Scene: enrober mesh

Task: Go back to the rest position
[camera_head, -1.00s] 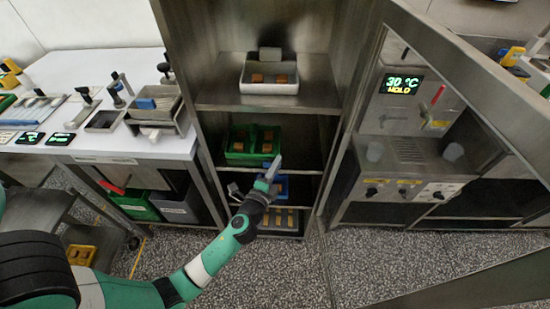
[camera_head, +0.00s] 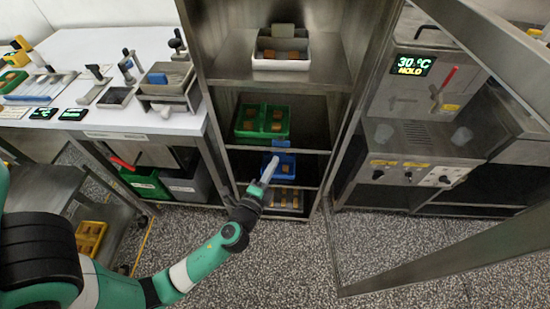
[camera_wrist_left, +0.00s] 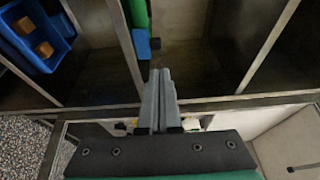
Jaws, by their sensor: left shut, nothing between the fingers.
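My left gripper (camera_head: 268,172) is in front of the lower shelves of the open metal cabinet (camera_head: 278,101) in the head view. Its fingers are together with nothing between them; this also shows in the left wrist view (camera_wrist_left: 158,85). A blue tray (camera_head: 287,161) is just behind the fingertips in the head view. In the wrist view the blue tray (camera_wrist_left: 20,60) is at the upper left, holding brown pieces, apart from the fingers. My right gripper is in neither view.
A green tray (camera_head: 240,133) and a white tray (camera_head: 280,64) with brown pieces stand on higher shelves. The open cabinet door (camera_head: 510,70) is at right, by a machine reading 30 °C HOLD (camera_head: 412,65). A white worktable (camera_head: 130,122) is at left. Speckled floor (camera_head: 300,260) is clear.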

